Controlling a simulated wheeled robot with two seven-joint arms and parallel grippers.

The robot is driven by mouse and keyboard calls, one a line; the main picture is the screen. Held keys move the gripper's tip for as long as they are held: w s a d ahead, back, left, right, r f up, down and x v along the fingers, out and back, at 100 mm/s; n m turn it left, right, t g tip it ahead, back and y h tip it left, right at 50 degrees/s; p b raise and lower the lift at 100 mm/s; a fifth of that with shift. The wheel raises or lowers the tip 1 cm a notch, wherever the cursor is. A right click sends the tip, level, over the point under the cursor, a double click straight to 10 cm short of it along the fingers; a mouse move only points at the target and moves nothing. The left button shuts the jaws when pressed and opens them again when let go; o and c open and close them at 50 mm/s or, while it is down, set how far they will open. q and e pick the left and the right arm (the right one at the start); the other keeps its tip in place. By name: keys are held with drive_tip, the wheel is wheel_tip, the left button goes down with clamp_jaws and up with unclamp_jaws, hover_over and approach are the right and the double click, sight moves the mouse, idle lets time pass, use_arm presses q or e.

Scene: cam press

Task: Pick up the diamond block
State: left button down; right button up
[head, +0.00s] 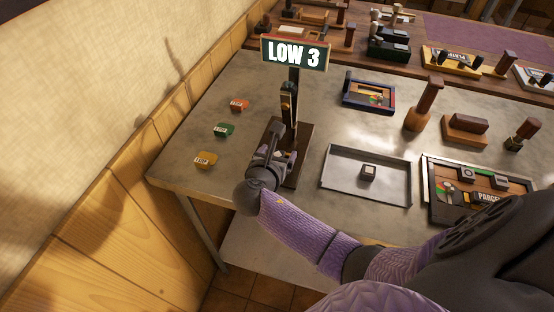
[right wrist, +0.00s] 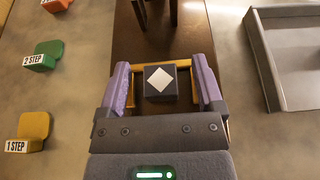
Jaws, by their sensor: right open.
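The diamond block (right wrist: 160,84) is a dark cube with a white diamond on its top. In the right wrist view it sits within a brass-coloured frame on the dark wooden base (right wrist: 140,40) of the press. My right gripper (right wrist: 163,80) is open, with one purple finger on each side of the block and a gap showing at each side. In the head view my right gripper (head: 285,160) is low over the press base (head: 299,172), and the block cannot be made out there. My left gripper is not in view.
The press post (head: 289,105) with its LOW 3 sign (head: 295,53) rises behind the gripper. Yellow (head: 205,159), green (head: 224,130) and orange (head: 238,104) step tabs lie left. A grey tray (head: 340,193) holding a small block (head: 368,172) lies right.

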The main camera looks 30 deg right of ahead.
clamp_jaws()
drive_tip(key=shift+r, duration=0.1)
idle(0.3)
